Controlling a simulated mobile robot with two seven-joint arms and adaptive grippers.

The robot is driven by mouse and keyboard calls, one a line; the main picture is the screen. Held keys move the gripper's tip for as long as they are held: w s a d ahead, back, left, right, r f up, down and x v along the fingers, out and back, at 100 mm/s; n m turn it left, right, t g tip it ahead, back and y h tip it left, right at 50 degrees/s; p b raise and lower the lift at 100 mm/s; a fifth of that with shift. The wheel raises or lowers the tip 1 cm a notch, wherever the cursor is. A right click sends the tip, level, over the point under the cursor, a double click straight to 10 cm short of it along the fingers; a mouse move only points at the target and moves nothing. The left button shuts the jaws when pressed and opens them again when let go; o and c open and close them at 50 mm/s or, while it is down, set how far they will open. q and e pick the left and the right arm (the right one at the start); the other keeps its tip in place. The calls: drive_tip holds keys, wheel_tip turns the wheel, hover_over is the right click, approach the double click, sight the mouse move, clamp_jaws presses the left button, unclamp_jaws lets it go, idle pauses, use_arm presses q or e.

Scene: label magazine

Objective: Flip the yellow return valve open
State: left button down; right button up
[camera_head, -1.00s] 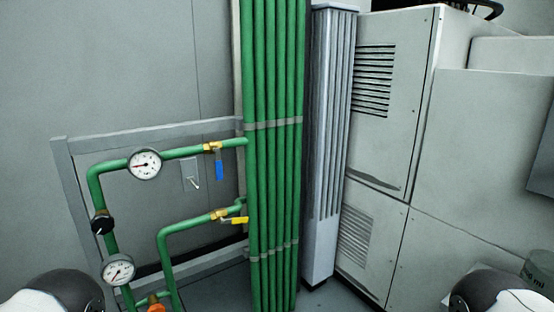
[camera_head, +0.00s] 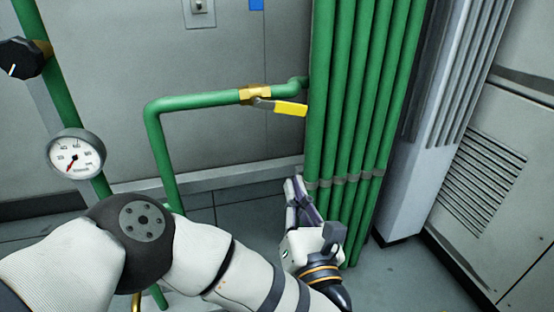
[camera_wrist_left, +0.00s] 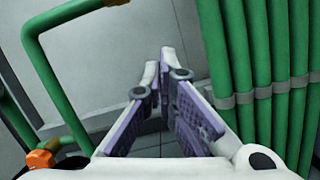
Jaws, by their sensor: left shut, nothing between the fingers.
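The yellow return valve handle (camera_head: 290,109) sits on a brass valve body (camera_head: 255,95) on the lower green pipe, left of the vertical pipe bundle. The handle points right and slightly down, roughly along the pipe. My left gripper (camera_head: 294,192) is below the handle, apart from it, with its fingers pointing up beside the bundle. In the left wrist view its purple-padded fingers (camera_wrist_left: 165,62) come together at the tips with nothing between them. The yellow handle does not show in the left wrist view. My right gripper is not in view.
The green pipe bundle (camera_head: 345,110) stands just right of the handle and gripper; it also shows in the left wrist view (camera_wrist_left: 262,70). A gauge (camera_head: 76,155) and black knob (camera_head: 20,58) are at left. A blue handle (camera_head: 256,4) is above. An orange part (camera_wrist_left: 40,158) shows low left.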

sight(291, 109)
use_arm(q)
drive_tip(key=w+a+r+b, duration=0.1)
drive_tip(key=w+r+b, duration=0.3)
drive_tip(key=w+r, duration=0.3)
drive_tip(key=shift+f+x, duration=0.25)
drive_tip(key=shift+x, duration=0.9)
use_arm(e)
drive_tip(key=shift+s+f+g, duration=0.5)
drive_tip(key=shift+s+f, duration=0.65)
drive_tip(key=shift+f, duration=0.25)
